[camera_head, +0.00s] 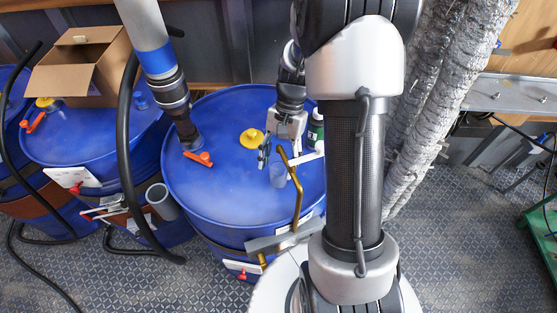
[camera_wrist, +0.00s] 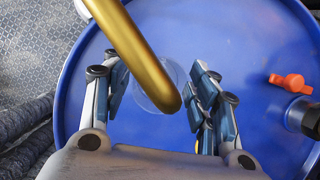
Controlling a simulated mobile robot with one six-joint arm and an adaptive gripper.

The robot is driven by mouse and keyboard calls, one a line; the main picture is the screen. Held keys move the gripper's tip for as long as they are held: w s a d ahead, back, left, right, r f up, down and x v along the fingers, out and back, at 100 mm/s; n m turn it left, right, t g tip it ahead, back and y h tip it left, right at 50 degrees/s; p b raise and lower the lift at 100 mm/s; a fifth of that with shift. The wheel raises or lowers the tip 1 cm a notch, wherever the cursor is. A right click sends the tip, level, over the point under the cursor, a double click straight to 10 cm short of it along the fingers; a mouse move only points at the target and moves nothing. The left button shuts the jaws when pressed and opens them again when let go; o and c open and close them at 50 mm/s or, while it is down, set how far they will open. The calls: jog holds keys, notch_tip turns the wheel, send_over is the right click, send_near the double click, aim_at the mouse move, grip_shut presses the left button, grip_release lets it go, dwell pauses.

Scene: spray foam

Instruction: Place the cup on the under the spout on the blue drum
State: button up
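The blue drum (camera_head: 225,195) stands in the middle of the head view, and its top fills much of the wrist view (camera_wrist: 255,50). A brass spout (camera_head: 296,190) rises at its front right edge; in the wrist view the spout (camera_wrist: 135,55) crosses in front of the cup. The clear cup (camera_head: 278,176) is on the drum top beside the spout; in the wrist view only its faint round outline (camera_wrist: 150,92) shows, partly hidden. My gripper (camera_wrist: 158,90) is open, its fingers spread on either side of the cup with visible gaps.
A red-orange valve handle (camera_head: 198,158), a yellow cap (camera_head: 252,138) and a dark hose fitting (camera_head: 186,130) are on the drum top. A green-and-white bottle (camera_head: 316,128) stands behind my gripper. Another drum with a cardboard box (camera_head: 80,65) is at left.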

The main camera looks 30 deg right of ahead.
jog(key=shift+o, duration=0.3)
jog(key=p+v, duration=0.5)
jog(key=v, duration=0.7)
jog(key=s+a+r+n+t+h, duration=0.2)
jog(key=s+a+r+n, duration=0.3)
jog(key=a+r, duration=0.4)
jog(key=s+a+r+n+t, duration=0.2)
jog(key=s+n, duration=0.1)
jog(key=s, duration=0.2)
jog(key=s+a+r+n+t+h, duration=0.1)
jog(key=s+a+r+n+t, duration=0.1)
jog(key=s, duration=0.4)
jog(key=shift+a+n+t+h, duration=0.3)
jog(key=shift+a+n+t, duration=0.3)
jog(key=shift+a+n, duration=0.1)
